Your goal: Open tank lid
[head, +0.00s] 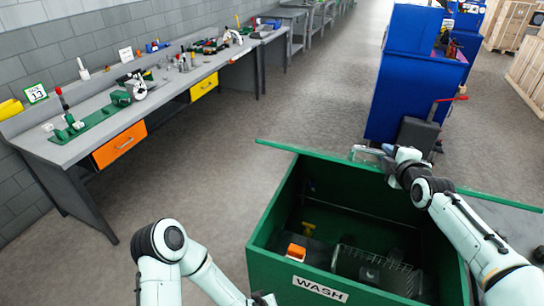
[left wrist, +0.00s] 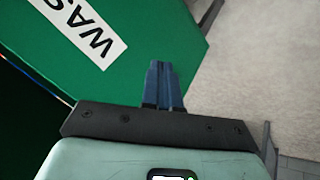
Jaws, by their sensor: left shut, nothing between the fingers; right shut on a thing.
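The green wash tank (head: 262,235) stands open in the lower right of the head view, with a white WASH label (head: 320,289) on its front. Its green lid (head: 300,150) shows as a thin strip, nearly edge-on, along the tank's far side. My right gripper (head: 366,153) is at the lid's edge and shut on the lid; its fingertips are hard to make out. My left gripper (head: 262,299) is low by the tank's front. In the left wrist view its blue fingers (left wrist: 163,85) are shut and empty, near the tank's green wall (left wrist: 150,35).
Inside the tank lie an orange block (head: 296,252) and a wire basket (head: 375,268). A blue cabinet (head: 400,80) stands behind the tank. A long grey workbench (head: 75,148) with tools runs along the left wall. The floor (head: 210,165) between bench and tank is clear.

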